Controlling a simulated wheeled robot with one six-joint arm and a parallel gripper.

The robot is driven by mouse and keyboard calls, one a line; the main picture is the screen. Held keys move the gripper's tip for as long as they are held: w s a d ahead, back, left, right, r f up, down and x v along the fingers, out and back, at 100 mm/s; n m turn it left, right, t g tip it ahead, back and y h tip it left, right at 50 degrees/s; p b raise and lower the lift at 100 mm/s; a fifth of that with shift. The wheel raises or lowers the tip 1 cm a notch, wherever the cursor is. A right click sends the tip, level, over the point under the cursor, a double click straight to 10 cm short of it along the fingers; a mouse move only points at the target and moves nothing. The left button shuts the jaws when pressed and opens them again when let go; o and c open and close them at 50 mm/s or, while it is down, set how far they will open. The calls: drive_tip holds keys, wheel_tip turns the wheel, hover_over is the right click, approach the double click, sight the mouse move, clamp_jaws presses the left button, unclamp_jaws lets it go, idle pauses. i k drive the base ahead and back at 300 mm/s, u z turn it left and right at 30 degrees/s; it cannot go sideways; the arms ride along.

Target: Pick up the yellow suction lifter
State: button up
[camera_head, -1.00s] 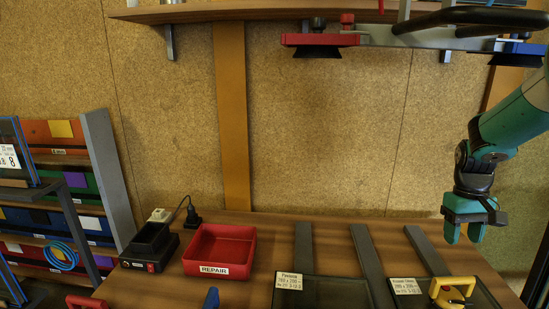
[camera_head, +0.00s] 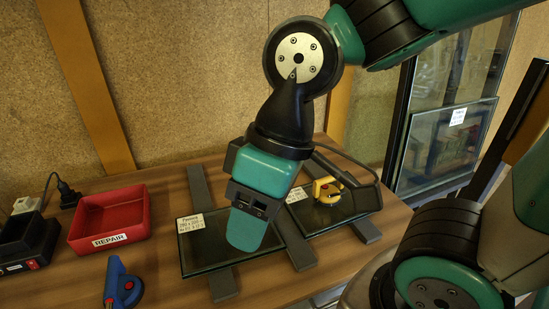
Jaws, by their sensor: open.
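The yellow suction lifter (camera_head: 327,189) sits on the right-hand dark glass pane (camera_head: 325,215) on the wooden table. It has a yellow handle and dark parts, and lies to the right of my gripper. One finger faces the camera and hides the other. My gripper and wrist cover part of the left pane (camera_head: 200,254). The lifter is apart from my gripper.
A red REPAIR bin (camera_head: 109,218) and a black charger box (camera_head: 26,245) stand at the left. A blue suction lifter (camera_head: 122,286) lies at the front left. Grey bars (camera_head: 199,186) support the panes. A glazed frame (camera_head: 450,130) stands at the back right.

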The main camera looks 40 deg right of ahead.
sight(329, 187)
drive_tip(key=u, duration=0.5)
drive_tip(key=k, duration=1.25)
drive_tip(key=z, duration=0.2)
drive_tip(key=i, duration=0.55)
drive_tip(key=z, duration=0.55)
drive_tip(key=i, duration=0.9)
drive_tip(key=u, duration=0.3)
